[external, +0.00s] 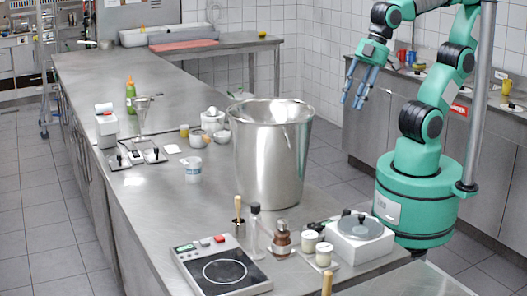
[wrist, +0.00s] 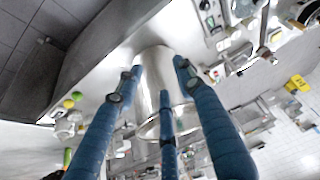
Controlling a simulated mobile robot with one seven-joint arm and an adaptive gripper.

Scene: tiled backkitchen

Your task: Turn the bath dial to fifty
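No dial marked as the bath dial can be made out for certain. A white box with a round grey lid and a dark knob-like part (external: 360,238) stands at the near right end of the steel counter. A flat unit with a dark ringed plate (external: 222,272), a small green display and red and white buttons lies at the counter's near edge. My gripper (external: 358,92) has blue fingers, spread apart and empty, high at the right beyond the counter, away from both units. In the wrist view its fingers (wrist: 160,85) are apart, with the steel pot behind them.
A large steel pot (external: 270,160) stands on the counter (external: 110,75). Bottles and jars (external: 282,240) stand near the white box. Small black-knobbed fittings (external: 135,157), a white device (external: 106,126) and bowls (external: 208,122) are farther back. The far counter surface is mostly clear.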

